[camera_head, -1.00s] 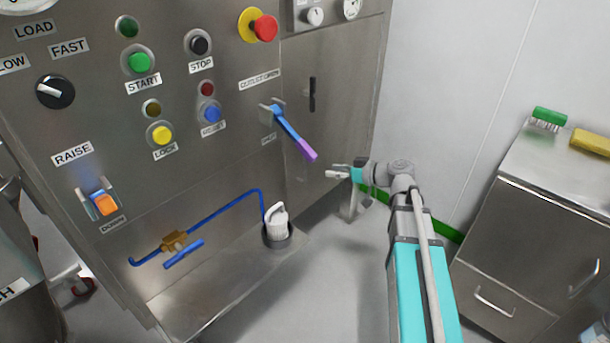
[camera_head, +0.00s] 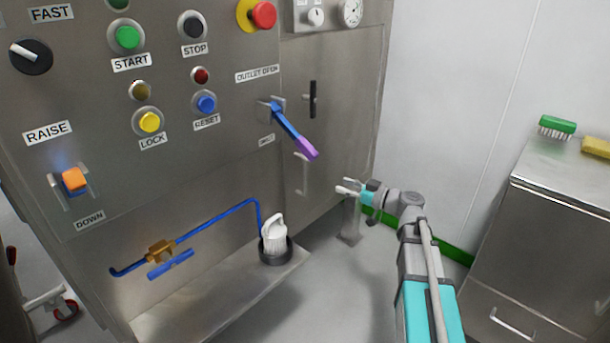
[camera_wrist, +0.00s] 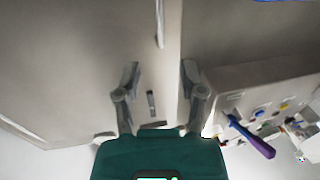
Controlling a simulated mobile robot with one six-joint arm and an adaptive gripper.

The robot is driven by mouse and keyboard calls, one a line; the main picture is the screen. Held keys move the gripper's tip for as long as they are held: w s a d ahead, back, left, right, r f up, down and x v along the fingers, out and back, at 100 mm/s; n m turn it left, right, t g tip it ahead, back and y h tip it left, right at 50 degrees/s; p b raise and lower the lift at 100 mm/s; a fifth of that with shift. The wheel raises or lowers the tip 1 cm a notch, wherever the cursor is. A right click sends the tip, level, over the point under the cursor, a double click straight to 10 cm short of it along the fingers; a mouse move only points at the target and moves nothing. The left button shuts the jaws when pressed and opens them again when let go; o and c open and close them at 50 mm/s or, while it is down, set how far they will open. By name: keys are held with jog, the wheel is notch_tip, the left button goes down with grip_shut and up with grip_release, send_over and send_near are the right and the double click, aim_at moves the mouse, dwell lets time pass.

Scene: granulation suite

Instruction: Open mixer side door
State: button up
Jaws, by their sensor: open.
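The mixer side door (camera_head: 340,140) is a steel panel on the right-hand face of the mixer and looks shut. It has a silver bar handle (camera_head: 303,173) low down and a black latch (camera_head: 312,99) above it. In the wrist view, the door (camera_wrist: 80,60) fills the left part, with the bar handle (camera_wrist: 159,22) beyond my fingertips and the black latch (camera_wrist: 151,103) between the fingers. My gripper (camera_head: 343,187) is open and empty, in front of the door and right of the bar handle in the head view. In the wrist view, its fingers (camera_wrist: 160,70) are spread, apart from the handle.
A blue lever with a purple grip (camera_head: 292,130) juts from the control panel, left of my gripper. A steel cabinet (camera_head: 560,230) stands right. Floor between is clear.

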jog(key=shift+a, duration=0.1)
send_over(305, 192)
jog(key=shift+w, duration=0.35)
dwell(0.6)
jog(key=shift+c, duration=0.2)
grip_shut()
